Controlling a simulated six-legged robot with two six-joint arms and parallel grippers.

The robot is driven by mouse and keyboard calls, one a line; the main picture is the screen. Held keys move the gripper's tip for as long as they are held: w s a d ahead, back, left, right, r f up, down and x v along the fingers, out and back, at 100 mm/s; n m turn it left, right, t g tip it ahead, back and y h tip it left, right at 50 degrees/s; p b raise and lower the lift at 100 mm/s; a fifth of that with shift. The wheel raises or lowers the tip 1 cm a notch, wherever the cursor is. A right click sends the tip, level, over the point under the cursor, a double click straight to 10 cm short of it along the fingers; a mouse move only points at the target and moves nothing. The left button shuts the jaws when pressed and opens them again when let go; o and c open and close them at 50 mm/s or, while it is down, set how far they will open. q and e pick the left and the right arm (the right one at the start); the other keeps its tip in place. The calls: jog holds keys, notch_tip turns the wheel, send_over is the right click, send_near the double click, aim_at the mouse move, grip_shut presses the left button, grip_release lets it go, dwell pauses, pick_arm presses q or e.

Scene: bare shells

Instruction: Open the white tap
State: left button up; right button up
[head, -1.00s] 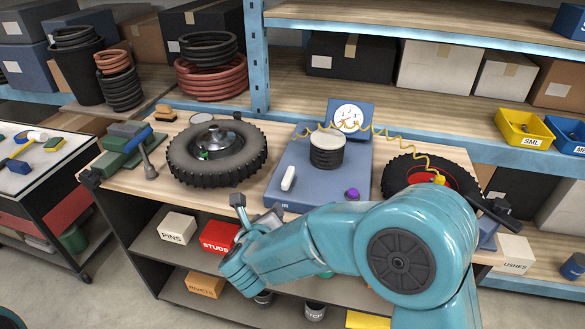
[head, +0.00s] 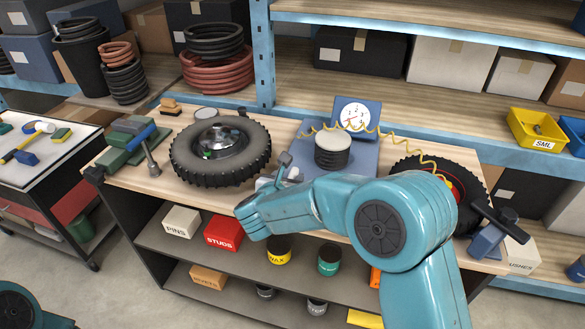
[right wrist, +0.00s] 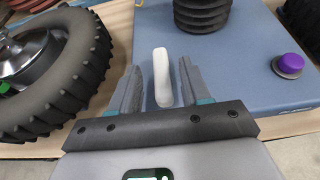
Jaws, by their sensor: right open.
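The white tap is a short rounded white lever (right wrist: 162,78) on the left part of a blue box's top (right wrist: 225,75). My right gripper (right wrist: 158,68) is open, with one finger on each side of the lever in the right wrist view. Small gaps show between lever and fingers; I cannot tell the height between them. In the head view my right gripper (head: 277,174) is at the left front edge of the blue box (head: 362,157) and largely hides the lever. My left gripper is out of view.
A black bellows (head: 333,152), a dial gauge (head: 356,114) and a coiled yellow hose are on or behind the box. A purple knob (right wrist: 290,63) is to the right. A second tyre (head: 440,182) lies right.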

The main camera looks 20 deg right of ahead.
aim_at(293, 174)
jog(key=x, duration=0.3)
jog(key=shift+d+p, duration=0.15)
jog(key=shift+p, duration=0.2)
jog(key=shift+w+d+f, duration=0.1)
jog(key=shift+w+f, duration=0.05)
jog(key=shift+w, duration=0.2)
jog(key=shift+s, duration=0.1)
